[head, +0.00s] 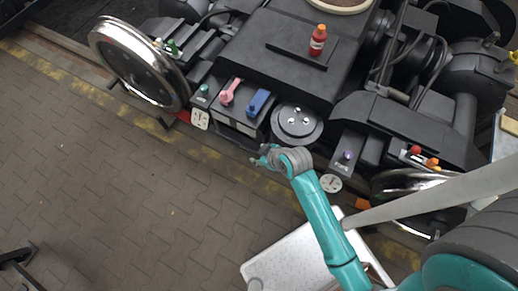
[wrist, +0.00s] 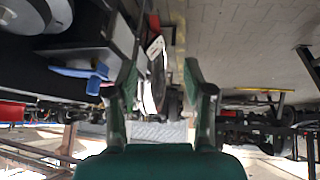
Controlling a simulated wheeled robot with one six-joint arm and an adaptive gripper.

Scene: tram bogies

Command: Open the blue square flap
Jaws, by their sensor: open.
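A blue part (head: 258,102), which looks like the blue flap, sits on top of a black box on the bogie, right of a pink lever. Whether it is closed or raised is hard to tell. It also shows in the wrist view (wrist: 80,72) at the left, outside my fingers. My gripper (head: 262,157) is in front of the bogie, below the blue part in the head view and apart from it. In the wrist view its two green fingers (wrist: 162,82) are spread with nothing held between them.
A pink lever (head: 229,92) stands left of the blue part, and a round dark disc (head: 297,122) lies to its right. A red bottle (head: 318,40) stands on the bogie top. A large steel wheel (head: 138,65) is at left.

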